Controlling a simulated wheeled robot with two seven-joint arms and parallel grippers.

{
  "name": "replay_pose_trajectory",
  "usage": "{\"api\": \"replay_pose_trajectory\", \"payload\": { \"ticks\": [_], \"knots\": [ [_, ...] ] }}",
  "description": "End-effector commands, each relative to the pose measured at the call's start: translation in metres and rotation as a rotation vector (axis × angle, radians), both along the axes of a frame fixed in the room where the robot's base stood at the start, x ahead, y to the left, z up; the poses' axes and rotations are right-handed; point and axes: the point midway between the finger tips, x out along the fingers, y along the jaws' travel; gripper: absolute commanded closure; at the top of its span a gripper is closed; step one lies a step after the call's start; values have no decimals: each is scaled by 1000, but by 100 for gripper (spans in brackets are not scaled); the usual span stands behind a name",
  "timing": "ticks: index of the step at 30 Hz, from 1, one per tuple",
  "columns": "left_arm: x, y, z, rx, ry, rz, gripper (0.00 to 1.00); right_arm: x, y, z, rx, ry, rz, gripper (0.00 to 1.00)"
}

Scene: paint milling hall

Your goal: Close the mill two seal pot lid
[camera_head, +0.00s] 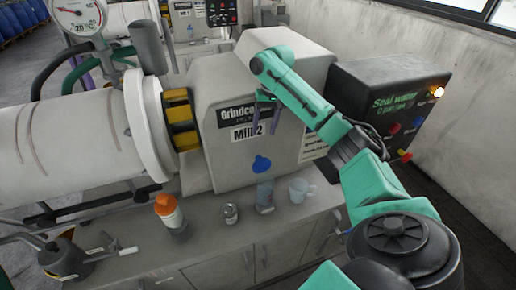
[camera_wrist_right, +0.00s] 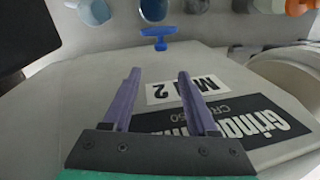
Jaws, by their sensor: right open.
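The mill two housing (camera_head: 225,75) is a pale grey block with "Grindco" and "Mill 2" plates on its front. My right gripper (camera_head: 266,101) is open and empty, close to the housing near the plates. In the right wrist view its two purple fingers (camera_wrist_right: 158,82) are spread, with the "M 2" plate (camera_wrist_right: 186,90) behind them. A grey cylinder (camera_head: 147,48) stands behind the white drum flange. I cannot tell whether it is the seal pot, and I make out no lid for certain. My left gripper is not in view.
A bench (camera_head: 225,245) below holds an orange-topped bottle (camera_head: 168,209), a can (camera_head: 231,213), a clear bottle (camera_head: 265,196) and a mug (camera_head: 299,190). A blue tool (camera_head: 261,164) is at the housing's lower front. A black "Seal water" box (camera_head: 390,95) stands right.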

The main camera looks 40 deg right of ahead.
Motion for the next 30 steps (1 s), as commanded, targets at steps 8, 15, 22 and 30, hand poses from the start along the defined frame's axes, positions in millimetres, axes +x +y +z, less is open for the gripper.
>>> {"api": "replay_pose_trajectory", "payload": {
  "ticks": [8, 15, 22, 30],
  "knots": [
    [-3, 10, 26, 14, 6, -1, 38, 4, 11, -70, 0, 4, 2, 41],
    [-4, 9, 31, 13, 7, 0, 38, 8, 15, -107, -1, -1, 2, 41],
    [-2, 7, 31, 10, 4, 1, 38, 8, 15, -110, -1, -2, 3, 41],
    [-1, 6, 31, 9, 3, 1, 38, 8, 15, -109, -2, -3, 3, 100]
  ]
}}
